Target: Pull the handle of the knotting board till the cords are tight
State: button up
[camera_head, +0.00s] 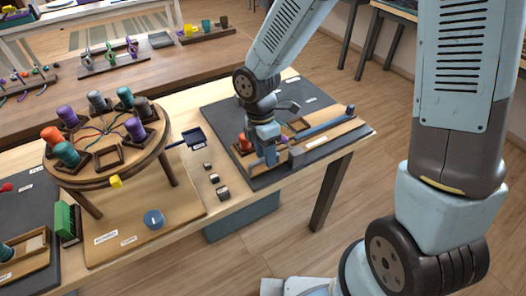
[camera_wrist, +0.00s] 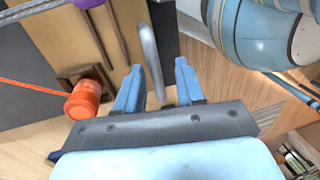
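The knotting board (camera_wrist: 75,40) is a wooden board on a dark mat, and it also shows in the head view (camera_head: 342,128). A grey metal bar (camera_wrist: 150,55), which looks like its handle, stands out from the board in the wrist view. My gripper (camera_wrist: 158,82) is open, with its blue fingers apart on either side of the bar; I cannot tell whether either touches it. In the head view my gripper (camera_head: 266,150) is low over the board's left part. An orange spool (camera_wrist: 83,101) with an orange cord (camera_wrist: 35,87) sits left of my fingers. A grey cord (camera_wrist: 30,9) runs at the top left.
The round braiding stand (camera_head: 105,170) with several coloured spools stands left of the mat (camera_head: 225,116). Small dark blocks (camera_head: 214,178) and a blue tray (camera_head: 195,138) lie between. A blue round piece (camera_head: 153,219) lies in front. Open floor is beyond the table's right edge.

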jog(key=shift+w+r, duration=0.2)
jog(key=shift+r, duration=0.4)
notch_tip(320, 180, up, 12)
jog(key=w+a, duration=0.1)
jog(key=w, duration=0.1)
jog(key=shift+a+r, duration=0.15)
jog(key=shift+a, duration=0.1)
jog(key=d+r+m+t, duration=0.2)
jog(key=d+r+m, duration=0.2)
jog(key=d+m, duration=0.25)
jog(key=d+r+m+t, duration=0.1)
jog(key=d+r+m, duration=0.4)
jog(key=d, duration=0.3)
jog(key=s+d+r+m+t, duration=0.2)
jog(key=s+d+r+m, duration=0.1)
jog(key=d+m, duration=0.3)
jog(key=s+d+r+m+t+y, duration=0.1)
jog(key=s+d+r+m+t, duration=0.1)
jog(key=s+d+m, duration=0.3)
jog(key=shift+s+d+r+m, duration=0.2)
jog(key=shift+d+r+m, duration=0.4)
jog(key=shift+d+m, duration=0.65)
